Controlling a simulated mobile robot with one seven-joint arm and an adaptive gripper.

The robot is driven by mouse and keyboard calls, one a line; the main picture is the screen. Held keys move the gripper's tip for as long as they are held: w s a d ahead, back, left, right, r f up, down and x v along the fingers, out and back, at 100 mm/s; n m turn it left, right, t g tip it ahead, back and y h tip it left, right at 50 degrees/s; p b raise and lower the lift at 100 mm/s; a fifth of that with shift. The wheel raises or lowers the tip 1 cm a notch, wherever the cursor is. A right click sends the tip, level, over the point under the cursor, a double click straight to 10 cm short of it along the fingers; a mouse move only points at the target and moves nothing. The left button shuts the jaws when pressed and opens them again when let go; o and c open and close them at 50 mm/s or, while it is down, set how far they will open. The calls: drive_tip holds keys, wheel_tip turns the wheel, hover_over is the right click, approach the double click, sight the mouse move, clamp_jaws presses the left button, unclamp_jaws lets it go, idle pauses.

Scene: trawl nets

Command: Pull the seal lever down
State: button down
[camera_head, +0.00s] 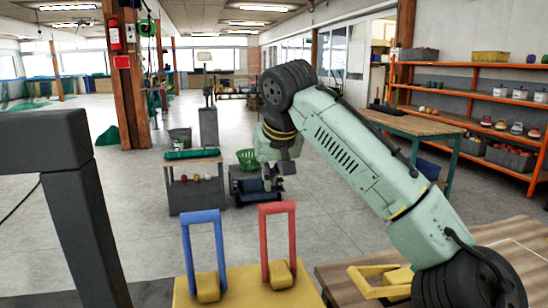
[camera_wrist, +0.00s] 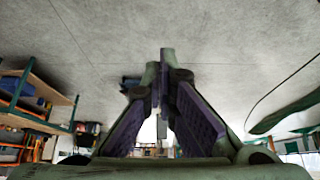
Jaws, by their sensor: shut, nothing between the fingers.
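Three lever handles stand at the front of the head view; I cannot tell which one is the seal lever. The blue lever (camera_head: 185,246) and the red lever (camera_head: 264,240) are upright U-shaped frames on yellow blocks. The yellow lever (camera_head: 362,285) to their right lies low, partly hidden by my arm. My gripper (camera_head: 272,184) hangs beyond and above the levers, apart from them. In the wrist view my gripper (camera_wrist: 165,62) shows its two fingers closed together at the tips, empty, with floor behind.
The yellow panel (camera_head: 240,296) carries the blue and red levers. A wooden bench top (camera_head: 498,236) is at right. A grey cart (camera_head: 194,190) and a green basket (camera_head: 248,160) stand farther back. An orange shelf (camera_head: 470,66) lines the right wall. Open floor lies at left.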

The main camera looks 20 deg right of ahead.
drive_tip(key=s, duration=0.4)
drive_tip(key=shift+f, duration=0.4)
drive_tip(key=shift+d, duration=0.1)
